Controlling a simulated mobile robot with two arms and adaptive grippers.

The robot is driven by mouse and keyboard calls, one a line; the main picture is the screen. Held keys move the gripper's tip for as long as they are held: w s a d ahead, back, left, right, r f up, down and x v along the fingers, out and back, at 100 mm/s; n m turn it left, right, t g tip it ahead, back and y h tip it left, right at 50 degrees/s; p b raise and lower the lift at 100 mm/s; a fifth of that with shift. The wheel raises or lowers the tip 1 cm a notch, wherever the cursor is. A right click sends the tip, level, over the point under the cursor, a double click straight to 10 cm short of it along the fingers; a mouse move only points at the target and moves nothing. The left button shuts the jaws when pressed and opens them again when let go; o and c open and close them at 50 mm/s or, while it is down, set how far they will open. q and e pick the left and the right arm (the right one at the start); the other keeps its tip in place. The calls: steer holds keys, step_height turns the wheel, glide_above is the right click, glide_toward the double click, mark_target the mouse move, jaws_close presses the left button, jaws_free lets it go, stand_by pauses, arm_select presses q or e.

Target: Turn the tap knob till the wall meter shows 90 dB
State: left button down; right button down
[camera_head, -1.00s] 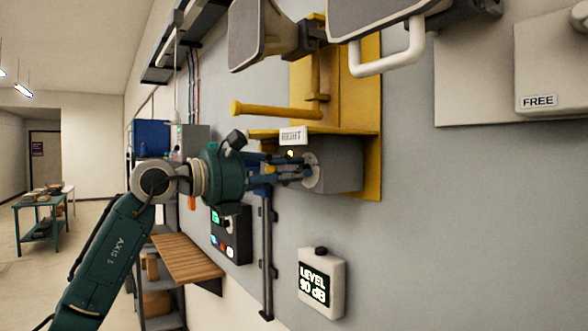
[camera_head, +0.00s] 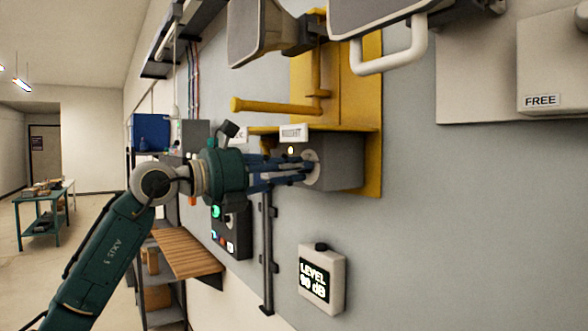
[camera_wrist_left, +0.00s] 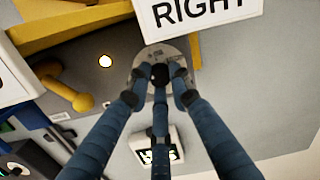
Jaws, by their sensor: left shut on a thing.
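My left gripper (camera_head: 303,170) reaches the front of a grey box (camera_head: 340,162) on the wall, with its fingers shut around the tap knob at a round pale plate (camera_head: 313,171). In the left wrist view the three blue fingers close on the dark knob (camera_wrist_left: 160,74), which they largely hide, in front of the round plate (camera_wrist_left: 180,58). The wall meter (camera_head: 320,280) hangs below to the right and reads LEVEL with a figure ending in 0 dB; its first digit is too blurred to read surely. My right gripper is not in view.
A yellow bracket (camera_head: 372,110) with a yellow handle (camera_head: 270,108) sits above the box. Grey horns (camera_head: 258,35) are higher up. A wooden shelf (camera_head: 185,254) and dark control box (camera_head: 232,230) lie below left.

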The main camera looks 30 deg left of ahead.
arm_select(q)
steer(key=shift+w+d+f, duration=0.15)
steer(key=shift+d+f, duration=0.05)
steer(key=shift+f, duration=0.35)
steer(key=c, duration=1.7)
jaws_free()
steer(key=shift+o, duration=0.7)
steer(key=shift+a+r, duration=0.1)
steer(key=shift+r, duration=0.1)
steer(key=v, duration=1.2)
steer(key=shift+r, duration=0.15)
